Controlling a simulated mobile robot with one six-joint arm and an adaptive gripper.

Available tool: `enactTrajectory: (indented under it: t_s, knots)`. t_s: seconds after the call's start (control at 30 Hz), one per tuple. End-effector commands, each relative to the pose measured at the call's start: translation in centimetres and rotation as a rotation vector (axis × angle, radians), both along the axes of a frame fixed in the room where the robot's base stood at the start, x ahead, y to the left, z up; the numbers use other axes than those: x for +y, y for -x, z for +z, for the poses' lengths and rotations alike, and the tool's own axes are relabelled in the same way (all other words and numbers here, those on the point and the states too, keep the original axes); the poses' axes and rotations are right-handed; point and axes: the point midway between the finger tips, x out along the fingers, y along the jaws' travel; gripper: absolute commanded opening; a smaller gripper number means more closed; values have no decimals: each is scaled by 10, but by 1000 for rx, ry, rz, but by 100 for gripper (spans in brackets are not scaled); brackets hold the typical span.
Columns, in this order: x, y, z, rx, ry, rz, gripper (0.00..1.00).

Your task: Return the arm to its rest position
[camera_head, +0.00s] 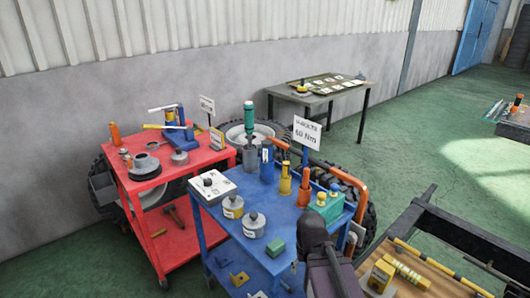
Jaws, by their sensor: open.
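A dark part of my arm (328,262) rises from the bottom edge of the head view, in front of the blue cart (225,222). It looks like an arm link, with a rounded dark top. My gripper is not visible in this view. The arm link hides part of the cart's front right corner. I cannot tell from this frame what lies directly behind it.
The blue cart carries bottles, round tins and a "60 Nm" sign (306,133). A red cart (215,158) with tools stands left. A wooden-topped bench (440,285) with a dark frame is close on the right. A table (345,92) stands by the wall. Green floor (420,145) is clear beyond.

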Motion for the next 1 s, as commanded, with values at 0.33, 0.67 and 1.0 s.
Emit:
enactTrajectory:
  t_s: [0.33,0.67,1.0]
  knots:
    - [0,0,59,0,1,1,76]
    - [0,0,76,0,1,1,76]
    - [0,0,75,0,1,1,76]
